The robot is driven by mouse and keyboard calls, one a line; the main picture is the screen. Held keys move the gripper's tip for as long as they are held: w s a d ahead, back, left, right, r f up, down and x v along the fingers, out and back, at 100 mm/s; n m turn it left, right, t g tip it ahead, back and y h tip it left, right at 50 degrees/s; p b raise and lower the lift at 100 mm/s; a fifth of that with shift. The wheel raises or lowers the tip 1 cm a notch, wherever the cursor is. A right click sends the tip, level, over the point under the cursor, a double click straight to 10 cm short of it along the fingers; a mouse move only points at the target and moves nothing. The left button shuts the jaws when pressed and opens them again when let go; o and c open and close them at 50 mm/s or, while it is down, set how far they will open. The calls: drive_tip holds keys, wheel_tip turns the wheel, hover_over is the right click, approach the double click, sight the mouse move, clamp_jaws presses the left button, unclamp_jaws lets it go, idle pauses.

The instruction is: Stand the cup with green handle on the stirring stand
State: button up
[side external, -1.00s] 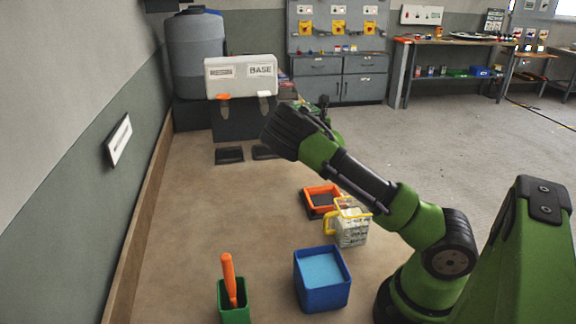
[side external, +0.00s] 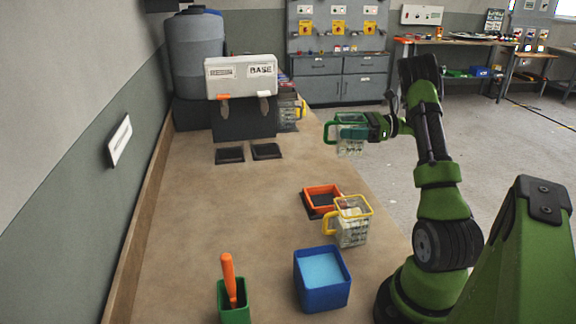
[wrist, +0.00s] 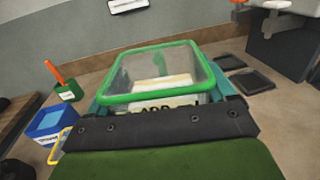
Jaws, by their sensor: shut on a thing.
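The cup with green handle (side external: 347,148) is clear, with a green rim and handle. My gripper (side external: 353,132) is shut on it and holds it in the air, roughly upright, beyond the right edge of the bench. Its handle points left in the side view. In the wrist view the cup (wrist: 150,99) fills the middle, with something pale inside. The teal fingers lie along its sides. An orange square frame on a dark base (side external: 321,190), seemingly the stirring stand, sits on the bench, lower and nearer in the side view. It looks empty.
A clear cup with yellow handle (side external: 352,232) stands just in front of the orange frame. A blue tub (side external: 322,296) and a green pot (side external: 234,314) with an orange tool are nearer.

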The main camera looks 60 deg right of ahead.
drive_tip(key=n+g+y, duration=0.2)
hover_over(361, 156)
drive_tip(key=shift+d+r, duration=0.15)
drive_tip(key=shift+r, duration=0.1)
wheel_tip(361, 156, down, 12)
drive_tip(key=shift+r, duration=0.25)
drive_tip(key=shift+f+x, duration=0.35)
drive_tip(key=shift+x, duration=1.45)
drive_tip(key=shift+f+x, duration=0.35)
drive_tip(key=shift+x, duration=1.5)
drive_tip(key=shift+f+x, duration=0.35)
drive_tip(key=shift+x, duration=1.45)
drive_tip(key=shift+f, duration=0.3)
drive_tip(key=o, duration=1.3)
drive_tip(key=shift+c, duration=0.2)
